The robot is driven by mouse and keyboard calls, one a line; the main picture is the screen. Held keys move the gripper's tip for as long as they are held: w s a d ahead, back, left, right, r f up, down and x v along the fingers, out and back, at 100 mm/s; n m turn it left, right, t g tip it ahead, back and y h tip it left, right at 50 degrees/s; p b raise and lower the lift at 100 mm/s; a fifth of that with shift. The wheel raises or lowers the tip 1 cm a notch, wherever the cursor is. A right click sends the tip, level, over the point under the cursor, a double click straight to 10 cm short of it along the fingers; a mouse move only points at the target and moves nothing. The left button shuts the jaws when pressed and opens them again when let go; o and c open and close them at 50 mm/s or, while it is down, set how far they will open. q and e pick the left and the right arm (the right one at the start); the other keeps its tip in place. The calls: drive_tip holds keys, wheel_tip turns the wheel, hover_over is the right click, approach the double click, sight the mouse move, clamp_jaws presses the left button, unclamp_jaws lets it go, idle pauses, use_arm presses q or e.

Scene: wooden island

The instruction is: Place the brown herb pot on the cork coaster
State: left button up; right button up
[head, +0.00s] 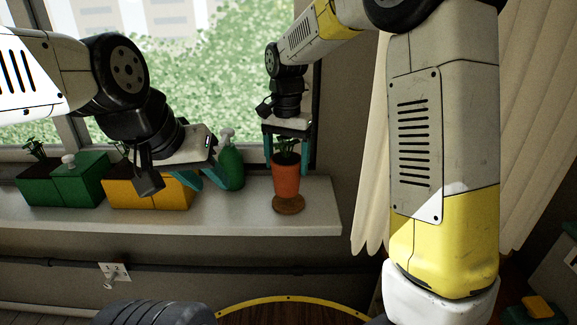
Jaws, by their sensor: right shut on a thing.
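The brown herb pot (286,183), orange-brown with a green plant on top, is upright near the right end of the windowsill. My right gripper (286,160) comes down from above, with its teal fingers on either side of the pot's upper part, shut on it. The round cork coaster (288,206) lies on the sill directly below the pot. The pot's base overlaps it in the view; I cannot tell whether they touch. My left gripper (203,182) is to the left of the pot, its teal fingers spread and nothing between them that I can make out.
A green bottle (231,166) stands behind my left gripper's fingers. Green boxes (80,182) and a yellow box (150,194) line the left of the sill (245,213). A cream curtain (370,170) hangs to the right. The sill's front strip is bare.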

drive_tip(key=shift+w+d+f, duration=0.1)
drive_tip(key=shift+w+f, duration=0.1)
drive_tip(key=shift+f, duration=0.7)
drive_tip(key=shift+w+d+f, duration=0.1)
drive_tip(key=shift+w+f, duration=0.1)
drive_tip(key=shift+f, duration=0.65)
drive_tip(key=shift+f, duration=0.2)
drive_tip(key=o, duration=1.7)
